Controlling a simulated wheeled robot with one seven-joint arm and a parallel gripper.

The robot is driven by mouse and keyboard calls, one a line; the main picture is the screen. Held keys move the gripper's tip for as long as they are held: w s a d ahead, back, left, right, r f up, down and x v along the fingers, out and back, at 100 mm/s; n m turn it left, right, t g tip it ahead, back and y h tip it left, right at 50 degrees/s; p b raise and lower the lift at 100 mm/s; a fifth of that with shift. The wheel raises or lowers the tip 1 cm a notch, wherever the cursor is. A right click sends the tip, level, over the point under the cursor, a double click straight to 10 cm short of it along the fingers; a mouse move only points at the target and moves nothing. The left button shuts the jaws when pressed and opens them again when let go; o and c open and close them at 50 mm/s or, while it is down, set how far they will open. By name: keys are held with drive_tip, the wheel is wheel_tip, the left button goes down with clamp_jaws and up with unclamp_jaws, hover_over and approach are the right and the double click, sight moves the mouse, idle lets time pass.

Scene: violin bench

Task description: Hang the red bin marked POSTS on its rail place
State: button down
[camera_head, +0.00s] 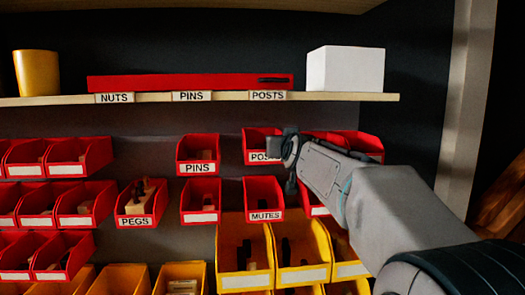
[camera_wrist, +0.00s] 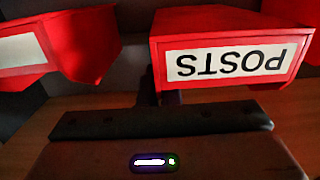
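The red bin marked POSTS (camera_head: 262,133) is at the back wall, under the shelf label POSTS (camera_head: 268,95) and right of the red PINS bin (camera_head: 198,154). I cannot tell whether it sits on the rail. My gripper (camera_head: 283,147) is at its front right and covers part of its label. In the wrist view the bin (camera_wrist: 232,62) appears upside down, just beyond my gripper (camera_wrist: 160,95). A dark finger part reaches to the lower left edge of its label. The finger gap is hidden, so its grip on the bin is unclear.
Another red bin (camera_head: 368,143) is close behind my arm, to the right. The MUTES bin (camera_head: 264,198) and yellow bins (camera_head: 245,245) are below. The shelf (camera_head: 350,97) above carries a red case, a white box and a yellow cup.

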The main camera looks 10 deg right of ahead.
drive_tip(key=shift+w, duration=0.4)
idle(0.3)
drive_tip(key=shift+f+b, duration=0.85)
drive_tip(key=shift+f, duration=0.1)
idle(0.4)
drive_tip(key=c, duration=1.6)
unclamp_jaws()
drive_tip(key=shift+o, duration=0.2)
drive_tip(key=s+b, duration=0.3)
drive_tip(key=s, duration=1.1)
drive_tip(key=s+a+f+g, duration=0.1)
drive_tip(key=s+f+g, duration=0.35)
drive_tip(key=f, duration=0.75)
drive_tip(key=s+f+g, duration=0.4)
drive_tip(key=s+f, duration=0.1)
drive_tip(key=f, duration=0.6)
drive_tip(key=s+d+f+g, duration=0.1)
drive_tip(key=s+f+g, duration=0.5)
drive_tip(key=s+f, duration=0.8)
drive_tip(key=shift+s+f, duration=0.25)
drive_tip(key=shift+s, duration=0.1)
